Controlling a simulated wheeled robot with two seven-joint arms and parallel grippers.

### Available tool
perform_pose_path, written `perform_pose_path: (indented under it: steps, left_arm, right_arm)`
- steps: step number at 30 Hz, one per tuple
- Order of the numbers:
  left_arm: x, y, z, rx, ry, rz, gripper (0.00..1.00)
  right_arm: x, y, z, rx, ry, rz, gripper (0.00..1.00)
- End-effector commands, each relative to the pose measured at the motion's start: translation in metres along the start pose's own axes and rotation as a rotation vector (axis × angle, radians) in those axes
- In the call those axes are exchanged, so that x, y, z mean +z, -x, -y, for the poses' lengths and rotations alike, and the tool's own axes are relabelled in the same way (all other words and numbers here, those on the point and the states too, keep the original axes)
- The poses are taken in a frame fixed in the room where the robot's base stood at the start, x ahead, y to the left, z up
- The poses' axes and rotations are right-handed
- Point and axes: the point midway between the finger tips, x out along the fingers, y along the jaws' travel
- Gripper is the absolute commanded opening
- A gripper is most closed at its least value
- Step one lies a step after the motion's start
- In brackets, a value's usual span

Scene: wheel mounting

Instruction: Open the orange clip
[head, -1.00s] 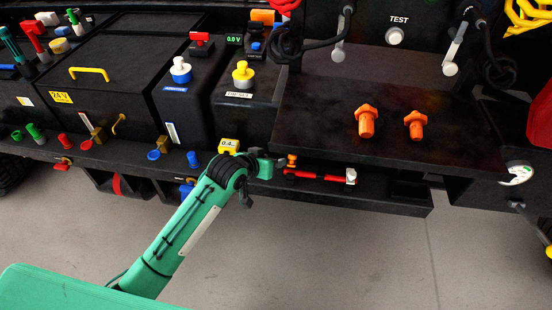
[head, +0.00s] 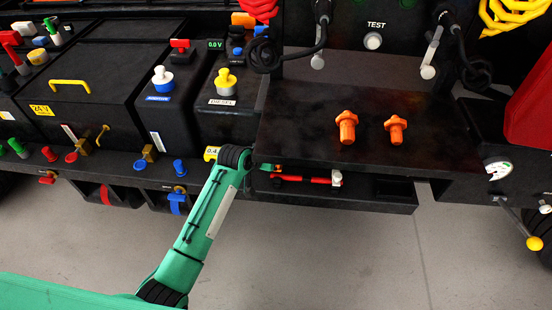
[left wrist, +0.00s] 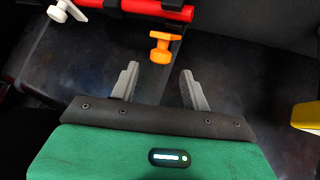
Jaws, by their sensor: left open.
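The orange clip (left wrist: 161,46) sits beside a red bar and shows just beyond my fingertips in the left wrist view. In the head view only a small orange bit of it (head: 277,168) shows at the left end of the red tool (head: 308,180), partly hidden by my gripper. My left gripper (left wrist: 160,70) is open. Its two grey fingers point toward the clip, one on each side of its line, with nothing between them. In the head view my left arm reaches up to the lower shelf. My right gripper is in neither view.
A white lever (left wrist: 65,11) lies at the upper left in the wrist view. A yellow block (left wrist: 306,116) is at the right edge. Two orange bolts (head: 346,126) stand on the dark upper shelf (head: 300,145) that overhangs the red tool. Open floor lies below.

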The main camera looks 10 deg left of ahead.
Motion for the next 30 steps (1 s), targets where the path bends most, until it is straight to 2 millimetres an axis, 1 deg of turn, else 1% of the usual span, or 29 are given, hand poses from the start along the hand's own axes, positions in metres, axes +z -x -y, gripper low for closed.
perform_pose_path:
  steps: [3, 9, 13, 21, 23, 24, 28, 30]
  left_arm:
    - [0.0, -0.017, 0.0, 0.0, 0.001, 0.001, 0.47]
    - [0.0, -0.035, 0.0, -0.001, 0.0, 0.0, 0.47]
    - [0.0, -0.04, 0.0, -0.001, -0.001, 0.0, 0.47]
    - [0.0, -0.04, 0.0, -0.001, -0.001, -0.001, 0.47]
    - [0.0, -0.04, 0.0, -0.001, 0.0, -0.001, 0.35]
    - [0.0, -0.04, 0.0, -0.001, 0.0, -0.001, 0.27]
    - [0.0, -0.04, 0.0, -0.001, 0.0, -0.001, 0.02]
    - [0.0, -0.04, 0.0, -0.001, 0.0, -0.001, 0.02]
  right_arm:
    - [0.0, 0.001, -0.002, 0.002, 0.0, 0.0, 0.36]
    - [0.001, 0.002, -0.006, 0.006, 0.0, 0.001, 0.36]
    - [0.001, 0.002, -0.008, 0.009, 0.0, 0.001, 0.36]
    - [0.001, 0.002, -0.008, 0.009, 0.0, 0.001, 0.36]
    - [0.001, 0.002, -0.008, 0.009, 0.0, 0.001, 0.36]
    - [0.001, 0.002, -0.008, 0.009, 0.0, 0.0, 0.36]
    - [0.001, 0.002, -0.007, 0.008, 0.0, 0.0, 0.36]
    - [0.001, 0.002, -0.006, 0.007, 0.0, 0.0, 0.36]
